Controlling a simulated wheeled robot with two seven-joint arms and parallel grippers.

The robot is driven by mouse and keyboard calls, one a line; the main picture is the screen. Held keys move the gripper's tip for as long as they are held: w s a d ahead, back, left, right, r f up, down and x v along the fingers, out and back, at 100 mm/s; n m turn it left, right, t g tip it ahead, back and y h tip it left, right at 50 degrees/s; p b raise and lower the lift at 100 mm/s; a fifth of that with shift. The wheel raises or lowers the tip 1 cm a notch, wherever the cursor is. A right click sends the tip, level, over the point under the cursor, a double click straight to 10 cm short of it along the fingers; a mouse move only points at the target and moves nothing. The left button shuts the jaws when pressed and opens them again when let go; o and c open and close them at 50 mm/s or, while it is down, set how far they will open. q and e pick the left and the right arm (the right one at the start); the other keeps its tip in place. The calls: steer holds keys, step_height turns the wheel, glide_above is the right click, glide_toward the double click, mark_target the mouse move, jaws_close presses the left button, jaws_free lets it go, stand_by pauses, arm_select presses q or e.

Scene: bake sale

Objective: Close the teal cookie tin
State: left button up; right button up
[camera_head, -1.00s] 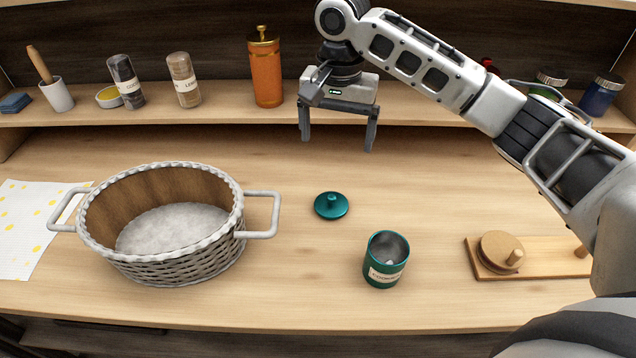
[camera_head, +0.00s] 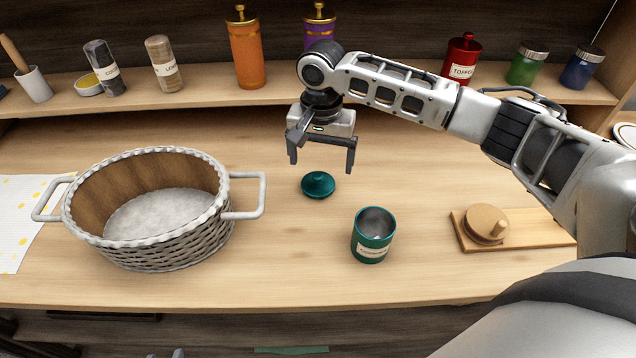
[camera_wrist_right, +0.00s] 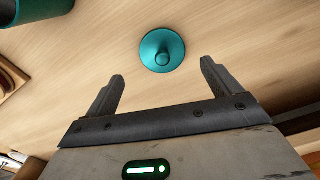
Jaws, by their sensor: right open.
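The teal cookie tin (camera_head: 373,236) stands upright and open on the counter, with a pale label on its front. Its dark teal lid (camera_head: 318,185) lies on the counter behind and to the left of the tin, knob up. My right gripper (camera_head: 320,168) is open and empty above the lid, its fingers pointing down and apart from it. In the right wrist view the lid (camera_wrist_right: 162,50) shows beyond the gap between the open fingertips (camera_wrist_right: 162,70), and the tin (camera_wrist_right: 12,22) is cut off at the top left. My left gripper is out of view.
A wicker basket (camera_head: 190,236) with handles stands at the left. A wooden board (camera_head: 540,229) with a round press (camera_head: 486,224) lies at the right. The back shelf (camera_head: 205,100) holds jars, including a red one (camera_head: 462,62). The counter around the tin and lid is clear.

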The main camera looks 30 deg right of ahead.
mark_target(318, 175)
steer(key=shift+f, duration=0.15)
steer(key=f, duration=0.5)
steer(key=shift+a, duration=0.3)
steer(key=c, duration=1.1)
